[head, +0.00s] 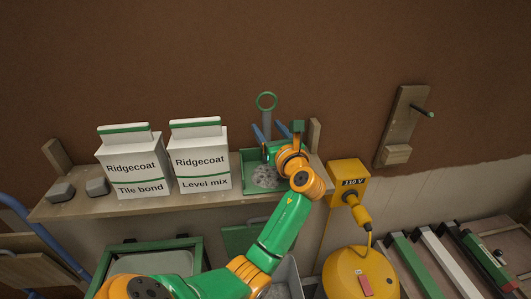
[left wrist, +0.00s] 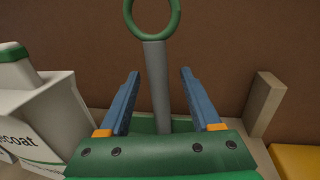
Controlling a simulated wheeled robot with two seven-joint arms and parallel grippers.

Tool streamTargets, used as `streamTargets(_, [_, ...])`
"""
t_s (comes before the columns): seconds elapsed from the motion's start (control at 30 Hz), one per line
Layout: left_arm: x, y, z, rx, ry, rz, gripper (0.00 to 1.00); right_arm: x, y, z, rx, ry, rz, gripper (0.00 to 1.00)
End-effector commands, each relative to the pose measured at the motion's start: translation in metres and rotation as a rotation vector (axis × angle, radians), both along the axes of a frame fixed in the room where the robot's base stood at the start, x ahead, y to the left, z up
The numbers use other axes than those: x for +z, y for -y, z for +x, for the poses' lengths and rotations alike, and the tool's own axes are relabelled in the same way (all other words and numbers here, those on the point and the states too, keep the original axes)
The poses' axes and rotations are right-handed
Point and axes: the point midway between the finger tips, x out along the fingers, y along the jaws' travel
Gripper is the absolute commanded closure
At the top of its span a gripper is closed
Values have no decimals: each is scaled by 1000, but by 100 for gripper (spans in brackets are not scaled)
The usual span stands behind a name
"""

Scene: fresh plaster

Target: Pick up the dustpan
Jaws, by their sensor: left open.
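The dustpan (head: 249,183) is a green pan with grey rubble in it, on the wooden shelf. Its grey handle stands up at the back and ends in a green ring (head: 266,94). My left gripper (head: 271,132) is over the pan with its blue fingers open. In the left wrist view, the grey handle (left wrist: 157,85) rises between the two fingers (left wrist: 160,76), with a gap on each side, and the ring is above the fingertips. My left wrist hides the right part of the pan. My right gripper is not in view.
Two white bags, Tile bond (head: 133,165) and Level mix (head: 200,160), stand left of the dustpan on the shelf (head: 85,206). Two grey blocks (head: 96,187) lie at its left end. A yellow box (head: 348,178) is just right of the shelf. A wooden peg board (head: 402,125) hangs on the wall.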

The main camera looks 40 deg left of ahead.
Motion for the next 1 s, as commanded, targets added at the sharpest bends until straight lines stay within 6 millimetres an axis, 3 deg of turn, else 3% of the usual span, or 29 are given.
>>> streamTargets(0.1, [3,-23,9,3,-2,1,36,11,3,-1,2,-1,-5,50])
streamTargets(0.2, [1,-36,16,1,-1,0,36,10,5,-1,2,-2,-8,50])
streamTargets(0.43, [0,-39,19,-1,2,-1,36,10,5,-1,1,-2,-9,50])
streamTargets(0.47, [0,-39,19,-1,2,-1,38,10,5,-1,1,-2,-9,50])
streamTargets(0.7, [0,-39,18,-1,2,-1,100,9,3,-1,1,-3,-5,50])
streamTargets(1.0, [-1,-39,18,-1,2,-1,100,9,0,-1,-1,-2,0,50])
